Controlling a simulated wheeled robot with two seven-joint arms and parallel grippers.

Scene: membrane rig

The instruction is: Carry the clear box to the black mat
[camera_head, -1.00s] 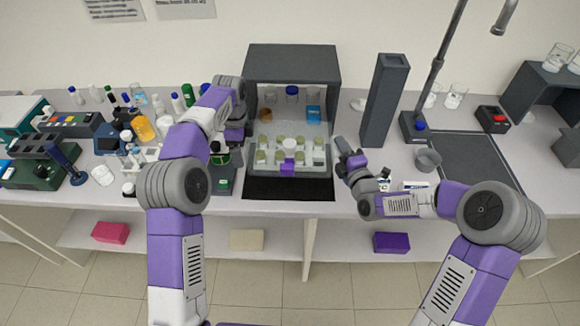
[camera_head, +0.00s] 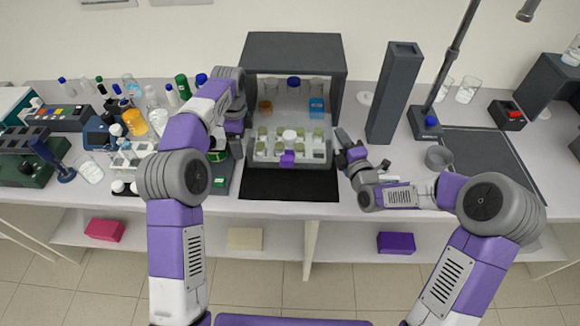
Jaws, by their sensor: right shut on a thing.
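The clear box (camera_head: 261,156), with several pale round-topped pots inside and a purple latch at its front, is in front of the dark shelf unit. The black mat (camera_head: 288,186) shows below its front edge; I cannot tell whether the box rests on anything. My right gripper (camera_head: 343,143) is at the box's right end, shut on it, though the contact is hard to see. My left gripper (camera_head: 240,143) is at the box's left end, partly hidden by my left arm, so its jaws cannot be read.
The dark shelf unit (camera_head: 293,50) stands behind the box with small bottles inside. A tall dark column (camera_head: 394,95) stands to the right, close to my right gripper. Bottles, racks and a green device (camera_head: 222,178) crowd the left. A small grey cup (camera_head: 438,158) sits at right.

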